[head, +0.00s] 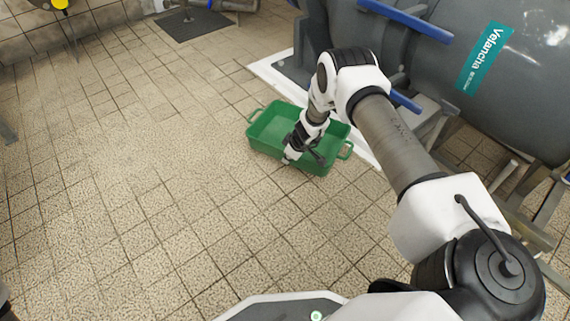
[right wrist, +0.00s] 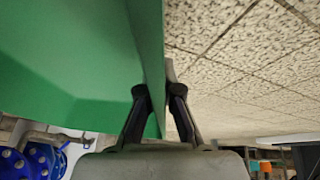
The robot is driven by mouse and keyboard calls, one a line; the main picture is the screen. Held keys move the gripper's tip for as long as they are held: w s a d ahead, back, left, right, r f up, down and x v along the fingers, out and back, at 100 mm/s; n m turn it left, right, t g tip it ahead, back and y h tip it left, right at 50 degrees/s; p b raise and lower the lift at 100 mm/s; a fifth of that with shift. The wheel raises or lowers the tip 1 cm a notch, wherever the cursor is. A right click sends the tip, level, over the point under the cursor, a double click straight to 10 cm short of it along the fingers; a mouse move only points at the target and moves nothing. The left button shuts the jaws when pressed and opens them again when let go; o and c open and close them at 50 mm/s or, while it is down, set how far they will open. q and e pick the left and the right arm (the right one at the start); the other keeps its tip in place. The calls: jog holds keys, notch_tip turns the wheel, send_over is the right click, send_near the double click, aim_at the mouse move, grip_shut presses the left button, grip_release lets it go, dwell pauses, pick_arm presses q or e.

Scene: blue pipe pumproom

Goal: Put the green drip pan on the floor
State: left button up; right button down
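The green drip pan (head: 265,137) is a rectangular tub with a loop handle at each end. It shows in the middle of the head view, over the tiled floor beside the white plinth edge. In the right wrist view its green wall (right wrist: 152,50) runs between the two fingers. My right gripper (head: 289,158) is at the pan's near long side, its fingers (right wrist: 160,92) closed in on both faces of the wall. The pan looks roughly level; I cannot tell whether its bottom touches the floor. My left gripper is not in view.
A large grey tank (head: 480,80) with a teal label stands on a white-edged plinth (head: 275,72) at the right. The tiled floor (head: 130,170) to the left is clear. A dark floor plate (head: 193,25) lies at the back. Blue flanged pipework (right wrist: 35,160) shows in the wrist view.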

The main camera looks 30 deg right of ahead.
jog(key=shift+w+a, duration=0.15)
jog(key=shift+w, duration=0.55)
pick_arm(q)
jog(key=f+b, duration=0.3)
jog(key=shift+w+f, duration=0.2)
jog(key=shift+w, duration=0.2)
pick_arm(e)
notch_tip(320, 180, down, 4)
jog(key=shift+r, duration=0.1)
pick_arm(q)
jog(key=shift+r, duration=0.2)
pick_arm(e)
jog(key=shift+r, duration=0.2)
jog(key=shift+f, duration=0.1)
jog(key=c, duration=1.3)
grip_release()
